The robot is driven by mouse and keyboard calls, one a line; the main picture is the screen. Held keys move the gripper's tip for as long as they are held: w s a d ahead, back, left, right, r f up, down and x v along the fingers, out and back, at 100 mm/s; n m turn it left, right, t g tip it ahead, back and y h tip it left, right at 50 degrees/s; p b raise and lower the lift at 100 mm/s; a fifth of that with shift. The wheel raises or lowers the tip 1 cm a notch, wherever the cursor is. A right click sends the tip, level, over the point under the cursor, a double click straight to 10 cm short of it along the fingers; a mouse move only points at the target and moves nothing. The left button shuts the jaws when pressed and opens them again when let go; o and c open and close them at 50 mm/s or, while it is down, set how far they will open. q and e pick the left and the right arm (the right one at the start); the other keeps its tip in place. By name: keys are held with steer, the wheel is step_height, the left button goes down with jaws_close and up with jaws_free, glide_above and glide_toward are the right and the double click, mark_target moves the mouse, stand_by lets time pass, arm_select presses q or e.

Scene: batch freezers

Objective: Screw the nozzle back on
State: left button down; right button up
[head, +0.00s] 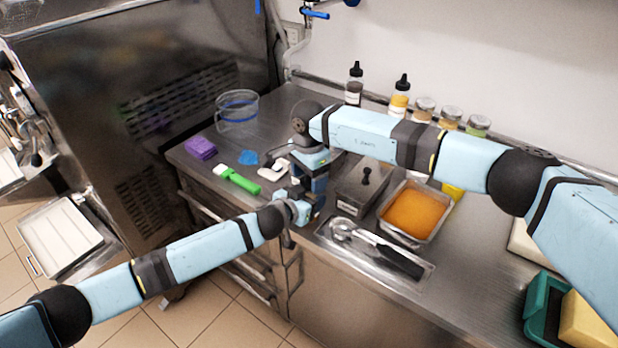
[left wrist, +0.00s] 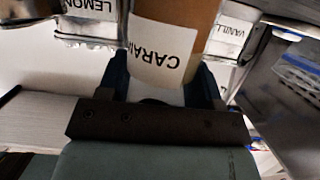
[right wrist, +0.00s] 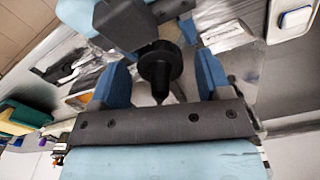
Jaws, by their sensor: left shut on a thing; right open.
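In the left wrist view a brown bottle (left wrist: 195,22) with a white label reading "CARA…" stands between the blue fingers of my left gripper (left wrist: 163,75), which is shut on it. A black nozzle (right wrist: 159,72), a wide disc with a pointed tip, shows between the spread fingers of my right gripper (right wrist: 162,75) in the right wrist view. Its tip points toward my right palm. I cannot tell whether it is seated on the bottle. In the head view my left gripper (head: 303,208) and right gripper (head: 314,168) meet at the counter's front edge and hide the bottle.
A lidded steel container (head: 355,195), a pan of orange food (head: 415,214) and a tray with a scoop (head: 400,262) stand right. A green brush (head: 238,180), purple sponge (head: 200,148) and clear tub (head: 237,112) stand left. Several bottles and jars (head: 398,100) line the wall.

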step_height(320, 180, up, 4)
steer(key=shift+f, duration=0.1)
steer(key=shift+c, duration=0.2)
steer(key=shift+s+a+r+m, duration=0.1)
steer(key=shift+a+r+m, duration=0.05)
steer(key=shift+r, duration=0.35)
steer(key=shift+a+r+m, duration=0.1)
steer(key=shift+r+m, duration=0.05)
steer(key=shift+r, duration=0.35)
steer(key=shift+d+r+m, duration=0.25)
steer(key=shift+r+m, duration=0.15)
steer(key=shift+r, duration=0.4)
steer(key=shift+f, duration=0.1)
steer(key=shift+f, duration=3.95)
steer(key=shift+c, duration=0.5)
